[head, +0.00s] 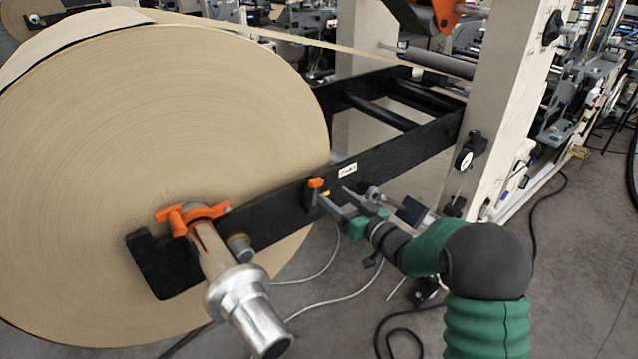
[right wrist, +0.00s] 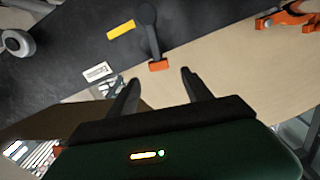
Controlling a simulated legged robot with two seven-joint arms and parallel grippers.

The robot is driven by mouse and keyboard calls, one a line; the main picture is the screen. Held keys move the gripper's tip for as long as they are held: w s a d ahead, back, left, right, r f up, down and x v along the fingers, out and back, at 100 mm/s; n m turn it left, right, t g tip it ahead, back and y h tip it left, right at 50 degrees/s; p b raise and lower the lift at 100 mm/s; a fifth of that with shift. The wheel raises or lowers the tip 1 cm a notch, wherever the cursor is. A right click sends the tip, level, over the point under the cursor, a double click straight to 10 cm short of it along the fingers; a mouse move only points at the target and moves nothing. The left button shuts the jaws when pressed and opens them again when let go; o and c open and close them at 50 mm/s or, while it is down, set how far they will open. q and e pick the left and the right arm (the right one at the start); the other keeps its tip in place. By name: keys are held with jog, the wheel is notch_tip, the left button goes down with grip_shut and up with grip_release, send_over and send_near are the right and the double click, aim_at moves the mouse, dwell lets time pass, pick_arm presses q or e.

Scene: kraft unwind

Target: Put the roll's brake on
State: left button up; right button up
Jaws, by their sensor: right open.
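The large kraft roll (head: 150,120) fills the left of the head view, mounted beside a black arm beam (head: 400,158). The brake lever (head: 316,183) sits on this beam, a short dark lever with an orange tip pointing up. In the right wrist view the brake lever (right wrist: 151,40) runs from a round pivot to its orange tip, beside a yellow label (right wrist: 121,30). My right gripper (head: 337,201) is open and empty, just right of the lever. In the wrist view its fingertips (right wrist: 160,77) stand either side of the orange tip, apart from it. My left gripper is out of view.
An orange collar (head: 192,214) and silver shaft end (head: 245,305) stick out at the roll's centre. A cream machine post (head: 500,100) stands on the right. Cables lie on the grey floor below. A paper web runs from the roll's top to the machine.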

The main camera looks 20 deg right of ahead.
aim_at(319, 184)
jog(key=x, duration=0.6)
jog(key=shift+w+d, duration=0.1)
jog(key=shift+d, duration=0.15)
jog(key=shift+x, duration=0.85)
jog(key=shift+a, duration=0.1)
grip_shut()
jog(key=shift+f, duration=0.1)
